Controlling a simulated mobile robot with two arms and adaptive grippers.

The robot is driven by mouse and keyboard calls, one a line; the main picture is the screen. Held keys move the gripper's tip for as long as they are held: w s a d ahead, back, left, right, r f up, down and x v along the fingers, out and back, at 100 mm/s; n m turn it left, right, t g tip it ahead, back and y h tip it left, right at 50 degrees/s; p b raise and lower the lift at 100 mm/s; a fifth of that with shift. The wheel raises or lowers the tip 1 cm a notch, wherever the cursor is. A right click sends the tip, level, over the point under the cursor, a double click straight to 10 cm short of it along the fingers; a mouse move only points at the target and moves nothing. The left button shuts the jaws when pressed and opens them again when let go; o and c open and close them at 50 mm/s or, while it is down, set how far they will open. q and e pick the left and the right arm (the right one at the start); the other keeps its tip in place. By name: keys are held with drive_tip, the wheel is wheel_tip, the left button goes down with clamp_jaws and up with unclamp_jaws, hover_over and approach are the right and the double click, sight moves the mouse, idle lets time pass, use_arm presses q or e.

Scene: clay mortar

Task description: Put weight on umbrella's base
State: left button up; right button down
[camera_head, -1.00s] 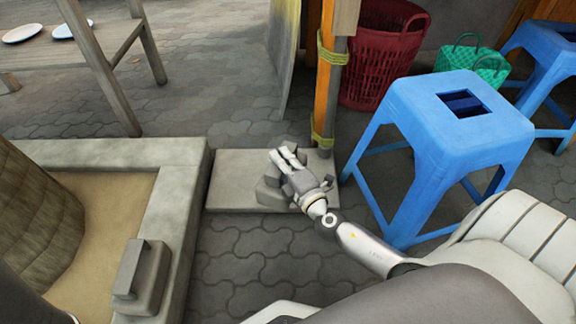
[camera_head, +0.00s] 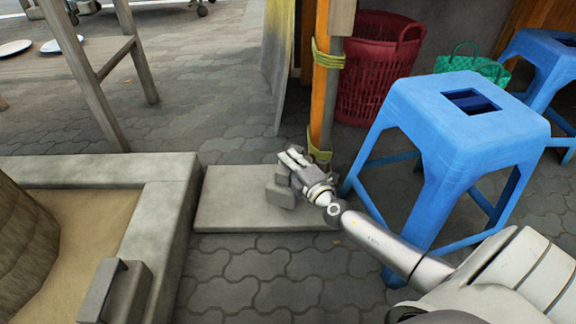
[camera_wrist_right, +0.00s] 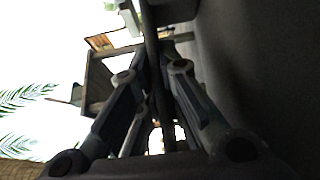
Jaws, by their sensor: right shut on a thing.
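The umbrella's base is a flat grey slab (camera_head: 228,205) on the paving, at the foot of an orange pole (camera_head: 323,75). My right gripper (camera_head: 290,160) is over the right part of the slab and shut on a grey block-like weight (camera_head: 280,194). The fingers partly hide the weight. I cannot tell whether it touches the slab. The right wrist view shows both fingers close around a dark bar (camera_wrist_right: 152,50). A second grey weight with a handle (camera_head: 118,292) sits on the planter's rim at lower left. My left gripper is out of view.
A red basket (camera_head: 378,85) is behind the pole. A stone planter (camera_head: 160,195) borders the slab's left side. Paving in front of the slab is clear.

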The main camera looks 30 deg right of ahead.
drive_tip(key=shift+w+d+r, duration=0.25)
drive_tip(key=shift+w, duration=0.05)
drive_tip(key=shift+w+d+f+b, duration=0.15)
drive_tip(key=shift+d+f+b, duration=0.05)
drive_tip(key=shift+f+b, duration=0.2)
drive_tip(key=shift+w+d+f+b, duration=0.15)
drive_tip(key=shift+f+b, duration=0.1)
drive_tip(key=shift+b, duration=0.25)
drive_tip(key=shift+f+b, duration=1.1)
drive_tip(key=shift+f, duration=0.2)
drive_tip(key=c, duration=2)
unclamp_jaws()
drive_tip(key=shift+s+a+f, duration=0.15)
drive_tip(key=shift+s+f, duration=0.05)
drive_tip(key=shift+f, duration=0.3)
drive_tip(key=o, duration=0.4)
drive_tip(key=shift+r, duration=0.1)
drive_tip(key=shift+s, duration=0.1)
drive_tip(key=s, duration=0.4)
drive_tip(key=s+p, duration=0.1)
drive_tip(key=s, duration=0.6)
drive_tip(key=shift+s+a+r+p, duration=0.15)
drive_tip(key=shift+s+a+p, duration=0.1)
drive_tip(key=shift+s+p, duration=0.15)
